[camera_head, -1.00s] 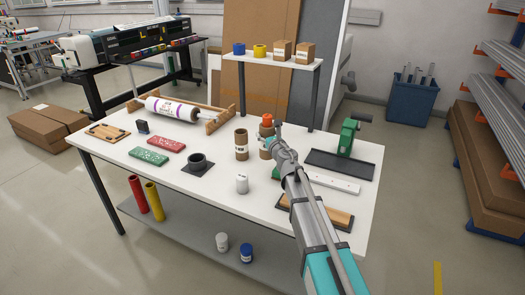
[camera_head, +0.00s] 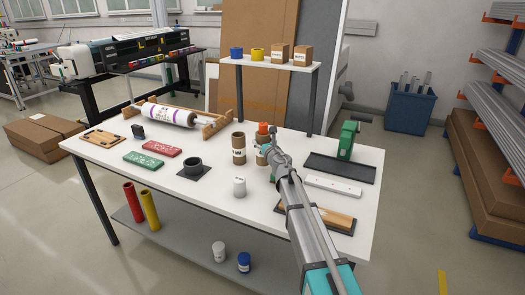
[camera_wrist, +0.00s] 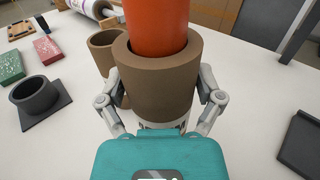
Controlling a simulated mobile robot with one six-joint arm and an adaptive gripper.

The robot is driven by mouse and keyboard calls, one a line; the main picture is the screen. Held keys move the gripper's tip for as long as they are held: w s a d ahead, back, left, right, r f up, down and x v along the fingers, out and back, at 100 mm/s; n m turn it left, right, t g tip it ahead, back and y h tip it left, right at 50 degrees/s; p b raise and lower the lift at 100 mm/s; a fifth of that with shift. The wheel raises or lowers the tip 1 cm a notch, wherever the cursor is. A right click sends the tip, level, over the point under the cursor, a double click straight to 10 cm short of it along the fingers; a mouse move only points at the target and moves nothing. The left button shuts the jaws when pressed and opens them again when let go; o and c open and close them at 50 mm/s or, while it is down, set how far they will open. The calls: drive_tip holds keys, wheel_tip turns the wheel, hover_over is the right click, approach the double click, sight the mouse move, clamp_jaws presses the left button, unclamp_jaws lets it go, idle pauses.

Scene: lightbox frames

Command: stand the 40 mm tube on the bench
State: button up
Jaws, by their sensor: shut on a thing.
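A thick-walled brown cardboard tube (camera_wrist: 160,85) stands close in front of the wrist camera, with an orange-red cylinder (camera_wrist: 158,30) rising out of its mouth. My gripper (camera_wrist: 162,100) is shut on this brown tube, one finger on each side. In the head view the orange top (camera_head: 262,128) shows above the brown tube, which my gripper (camera_head: 272,152) partly hides. A second brown tube (camera_head: 238,150) stands upright to its left on the white bench (camera_head: 130,178). No size marking is readable, so I cannot tell which is the 40 mm tube.
A green-handled device on a dark tray (camera_head: 340,168) is at right. Red and yellow tubes (camera_head: 150,206) lean below. A raised shelf (camera_head: 262,65) stands behind.

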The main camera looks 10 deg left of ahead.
drive_tip(key=shift+f, duration=0.1)
drive_tip(key=shift+w+a+f+b, duration=0.1)
drive_tip(key=shift+w+f+b, duration=0.35)
drive_tip(key=shift+b, duration=0.15)
drive_tip(key=shift+f+b, duration=1.45)
drive_tip(key=shift+f, duration=0.15)
drive_tip(key=o, duration=0.9)
drive_tip(key=shift+o, duration=0.2)
drive_tip(key=shift+s+r, duration=0.15)
drive_tip(key=shift+r, duration=0.05)
drive_tip(key=v, duration=1.2)
